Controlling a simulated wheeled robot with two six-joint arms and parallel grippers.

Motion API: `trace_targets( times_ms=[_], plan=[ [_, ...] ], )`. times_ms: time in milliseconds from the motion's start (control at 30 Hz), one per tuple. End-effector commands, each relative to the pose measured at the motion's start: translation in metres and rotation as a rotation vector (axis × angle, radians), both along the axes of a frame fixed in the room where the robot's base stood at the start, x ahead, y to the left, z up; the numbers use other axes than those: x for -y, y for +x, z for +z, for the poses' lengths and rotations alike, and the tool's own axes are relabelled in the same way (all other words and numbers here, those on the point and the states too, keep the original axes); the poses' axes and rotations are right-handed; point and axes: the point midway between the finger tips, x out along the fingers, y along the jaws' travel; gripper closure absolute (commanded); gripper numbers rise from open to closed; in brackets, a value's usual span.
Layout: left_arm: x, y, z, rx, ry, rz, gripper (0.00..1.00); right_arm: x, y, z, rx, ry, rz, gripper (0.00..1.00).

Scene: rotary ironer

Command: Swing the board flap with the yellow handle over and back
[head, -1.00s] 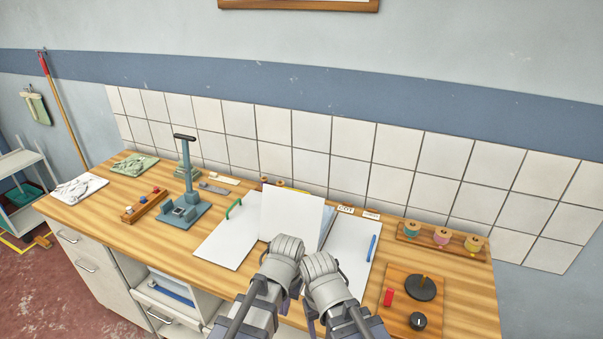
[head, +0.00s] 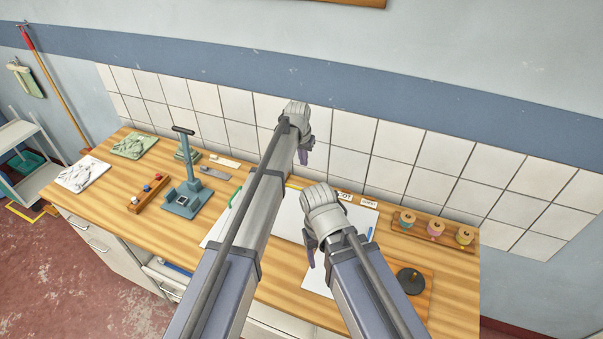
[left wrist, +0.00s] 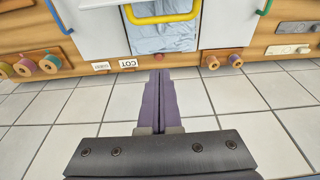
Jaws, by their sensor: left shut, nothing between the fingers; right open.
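The yellow handle (left wrist: 162,18) shows at the top of the left wrist view, in front of a grey-blue cloth (left wrist: 160,40). How its board flap stands is unclear, and my left arm hides that spot in the head view. White boards lie either side: one with a green handle (head: 235,197), one with a blue handle (head: 371,233). My left gripper (head: 306,150) is raised high before the wall tiles, shut and empty; its fingers (left wrist: 160,78) are together, apart from the handle. My right gripper (head: 311,252) is open and empty above the right-hand board.
A blue-grey press (head: 187,165) stands left on the wooden table (head: 155,225). A spool rack (head: 430,233) and a dark round knob (head: 410,280) are at the right. Label cards (head: 369,203) stand behind the boards. The tiled wall (head: 345,145) closes off the back.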

Motion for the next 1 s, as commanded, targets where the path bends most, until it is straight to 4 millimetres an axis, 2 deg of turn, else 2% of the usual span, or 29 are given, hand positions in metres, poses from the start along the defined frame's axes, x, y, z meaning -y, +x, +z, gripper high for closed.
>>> trace_targets(
  times_ms=[367,1000],
  plan=[
    [0.001,0.002,-0.017,0.000,0.000,0.001,1.00,0.000,0.000,-0.017,0.001,0.000,0.007,0.36],
    [0.008,0.019,-0.103,0.000,0.000,0.001,1.00,0.000,0.001,-0.103,0.003,0.000,0.011,0.36]
  ],
)
